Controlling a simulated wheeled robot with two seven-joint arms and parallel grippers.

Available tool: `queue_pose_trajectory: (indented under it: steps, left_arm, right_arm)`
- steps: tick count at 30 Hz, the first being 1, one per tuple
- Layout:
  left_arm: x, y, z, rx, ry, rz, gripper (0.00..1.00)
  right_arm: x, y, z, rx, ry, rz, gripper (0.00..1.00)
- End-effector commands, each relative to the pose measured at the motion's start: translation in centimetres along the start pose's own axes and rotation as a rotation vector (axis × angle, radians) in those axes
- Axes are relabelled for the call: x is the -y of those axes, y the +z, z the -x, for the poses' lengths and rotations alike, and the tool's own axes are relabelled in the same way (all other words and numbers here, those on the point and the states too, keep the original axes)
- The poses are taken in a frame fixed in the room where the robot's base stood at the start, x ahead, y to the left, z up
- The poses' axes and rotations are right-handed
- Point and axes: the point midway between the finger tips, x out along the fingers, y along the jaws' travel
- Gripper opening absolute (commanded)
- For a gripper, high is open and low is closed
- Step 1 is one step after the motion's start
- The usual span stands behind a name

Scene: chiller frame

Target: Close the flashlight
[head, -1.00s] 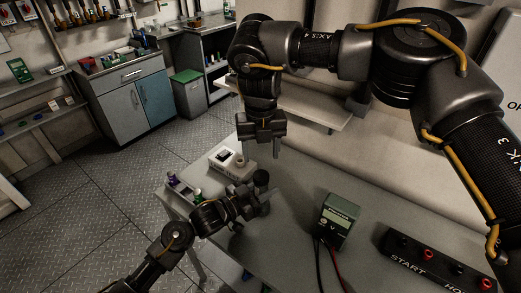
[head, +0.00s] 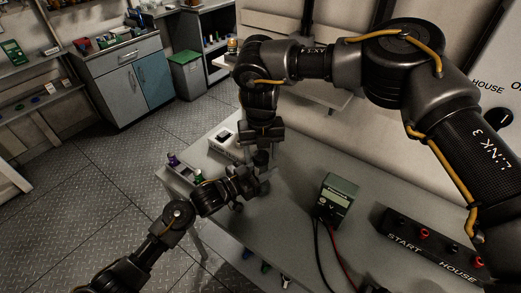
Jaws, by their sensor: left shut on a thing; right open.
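My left gripper (head: 262,182) is shut on the flashlight (head: 262,159), a small dark upright cylinder above the grey table. My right gripper (head: 264,150) comes down from above with its fingers open around or just beside the top of the flashlight. The fingers overlap the flashlight in this view, so I cannot tell whether they touch it. The flashlight's cap cannot be made out.
A pale box (head: 222,141) with a black switch stands behind left of the grippers. Small purple and green items (head: 173,160) stand at the table's left edge. A green multimeter (head: 338,201) with leads and a black START/HOUSE button panel (head: 428,240) lie to the right.

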Motion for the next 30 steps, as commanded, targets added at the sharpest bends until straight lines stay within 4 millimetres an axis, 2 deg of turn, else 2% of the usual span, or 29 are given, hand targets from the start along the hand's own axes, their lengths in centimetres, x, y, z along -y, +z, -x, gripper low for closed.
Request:
queue_pose_trajectory:
  steps: [2,11,12,16,17,22,30]
  left_arm:
    - [-0.02,0.07,0.00,0.001,0.000,0.001,0.00]
    - [-0.02,0.08,0.01,0.001,0.000,0.001,0.00]
    - [-0.02,0.08,0.01,0.001,0.000,0.001,0.00]
    - [-0.02,0.08,0.01,0.001,0.000,0.001,0.00]
    - [-0.02,0.08,0.01,0.001,0.000,0.001,0.00]
    - [-0.02,0.09,0.01,0.002,0.000,0.001,0.00]
    - [-0.02,0.09,0.02,0.002,0.000,0.001,0.00]
  right_arm:
    - [0.00,0.00,-0.01,0.000,0.000,0.000,0.55]
    - [0.03,0.00,0.01,0.000,-0.001,0.000,0.15]
    - [0.03,0.01,0.01,0.000,-0.001,-0.001,0.13]
    - [0.05,0.01,0.01,0.000,-0.001,-0.001,0.12]
    - [0.06,0.01,0.01,0.000,-0.001,-0.001,0.41]
    - [0.05,0.01,0.01,0.000,-0.001,-0.001,0.63]
    - [0.01,0.01,0.05,0.000,0.000,0.000,0.65]
